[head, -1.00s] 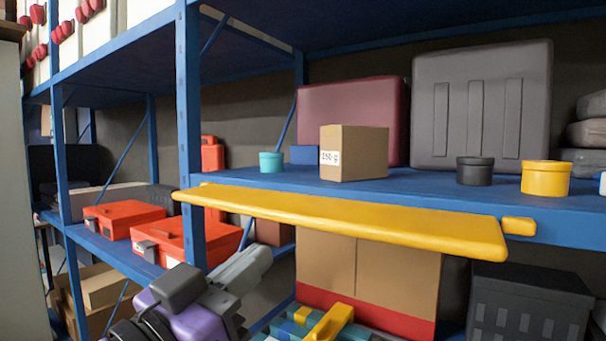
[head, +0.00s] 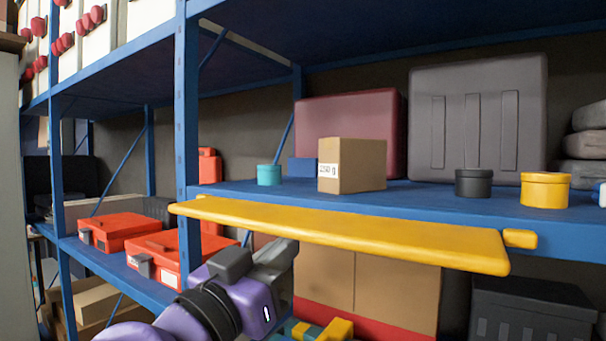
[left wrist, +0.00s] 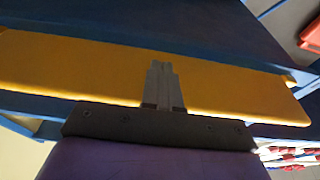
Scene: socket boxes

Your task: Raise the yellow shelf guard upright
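The yellow shelf guard (head: 345,234) lies folded down, sticking out flat from the front edge of the blue shelf (head: 405,191) in the head view. My left gripper (head: 283,252) is below the guard, near its left half, its fingertips partly hidden by the guard. In the left wrist view the guard (left wrist: 60,72) spans the picture, and my left gripper's fingers (left wrist: 161,75) are together in front of it, with nothing seen between them. Whether they touch the guard I cannot tell. My right gripper is not in view.
On the shelf stand a cardboard box (head: 352,165), a teal tub (head: 269,174), a black tub (head: 474,183), a yellow tub (head: 545,190) and large cases. A blue upright (head: 187,110) stands left of my left gripper. A large carton (head: 375,290) is below the guard.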

